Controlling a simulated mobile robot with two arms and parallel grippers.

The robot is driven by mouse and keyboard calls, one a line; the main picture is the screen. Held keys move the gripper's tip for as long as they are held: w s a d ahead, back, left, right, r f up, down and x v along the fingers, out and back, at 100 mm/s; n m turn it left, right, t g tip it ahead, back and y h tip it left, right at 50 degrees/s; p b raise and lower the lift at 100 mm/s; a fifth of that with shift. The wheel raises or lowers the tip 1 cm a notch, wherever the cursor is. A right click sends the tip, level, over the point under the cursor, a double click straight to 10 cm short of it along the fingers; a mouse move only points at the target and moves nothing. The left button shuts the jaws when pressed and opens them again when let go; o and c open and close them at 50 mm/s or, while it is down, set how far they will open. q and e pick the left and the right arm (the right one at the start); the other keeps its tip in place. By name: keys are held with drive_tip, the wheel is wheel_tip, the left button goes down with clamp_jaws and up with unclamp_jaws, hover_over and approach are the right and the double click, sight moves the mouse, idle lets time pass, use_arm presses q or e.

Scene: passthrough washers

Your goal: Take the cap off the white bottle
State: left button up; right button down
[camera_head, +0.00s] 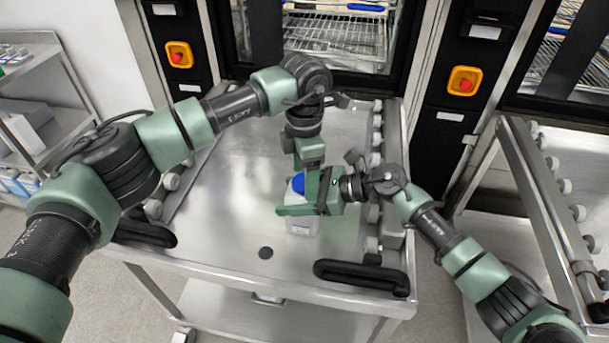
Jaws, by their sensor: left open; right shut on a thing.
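The white bottle (303,226) stands upright on the steel cart top, with its blue cap (298,184) showing at the top. My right gripper (303,208) reaches in from the right and is shut on the bottle's body, hiding part of it. My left gripper (310,183) points down from above, open, right at the cap. It covers the cap's right side. I cannot tell whether its fingers touch the cap.
The steel cart top (235,215) is clear around the bottle, with rollers along both sides and black handles (362,275) at the front corners. Behind it is a washer with a wire rack (335,40). Another roller cart (530,190) stands at the right.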

use_arm(q)
wheel_tip(320, 180, up, 4)
drive_tip(key=shift+r, duration=0.1)
drive_tip(key=shift+c, duration=0.2)
wheel_tip(320, 180, up, 3)
drive_tip(key=m, duration=0.5)
drive_tip(key=shift+r, duration=0.1)
drive_tip(key=shift+m, duration=0.3)
wheel_tip(320, 180, down, 8)
drive_tip(key=shift+r, duration=0.1)
drive_tip(key=c, duration=1.5)
drive_tip(key=n, duration=0.6)
drive_tip(key=shift+n, duration=0.4)
drive_tip(key=o, duration=1.6)
drive_tip(key=shift+c, duration=0.2)
